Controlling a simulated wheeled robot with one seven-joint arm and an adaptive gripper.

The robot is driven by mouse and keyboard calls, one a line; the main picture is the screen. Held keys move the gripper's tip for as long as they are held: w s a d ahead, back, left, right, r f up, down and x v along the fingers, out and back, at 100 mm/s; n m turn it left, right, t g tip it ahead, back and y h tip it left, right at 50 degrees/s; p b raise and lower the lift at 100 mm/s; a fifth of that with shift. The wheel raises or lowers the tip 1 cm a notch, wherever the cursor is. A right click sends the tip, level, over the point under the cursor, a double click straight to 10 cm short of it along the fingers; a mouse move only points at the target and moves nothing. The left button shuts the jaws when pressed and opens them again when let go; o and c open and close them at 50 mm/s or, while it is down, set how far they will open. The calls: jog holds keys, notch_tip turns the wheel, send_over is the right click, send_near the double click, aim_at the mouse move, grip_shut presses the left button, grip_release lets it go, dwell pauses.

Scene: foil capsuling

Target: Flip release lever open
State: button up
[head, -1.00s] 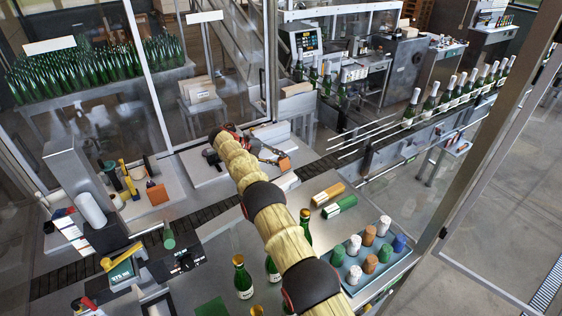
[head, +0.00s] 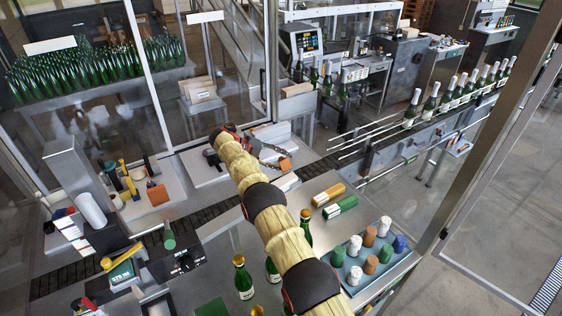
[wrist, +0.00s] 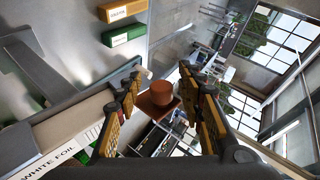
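My gripper (head: 280,153) is at the far end of my arm, over the back part of the grey worktop. In the wrist view its two yellow-and-black fingers (wrist: 162,98) stand apart, open. An orange-brown block with a round top (wrist: 160,103) shows between and beyond the fingers. In the head view an orange block (head: 285,163) is beside the fingertips; contact cannot be told. A yellow handle (head: 120,258) lies tilted over a green-labelled box at the lower left, well away from my gripper. I cannot tell which part is the release lever.
A blue tray (head: 346,290) of coloured caps stands at the right. Orange and green boxes (head: 335,201) lie behind it. Green bottles (head: 243,279) stand near my arm at the front. A dark conveyor (head: 205,215) crosses the worktop. Glass panels with metal posts surround the station.

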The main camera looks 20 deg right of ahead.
notch_tip(320, 180, up, 10)
jog(key=shift+s+f, duration=0.15)
jog(key=shift+w, duration=0.25)
jog(key=shift+s+r, duration=0.1)
jog(key=shift+r, duration=0.1)
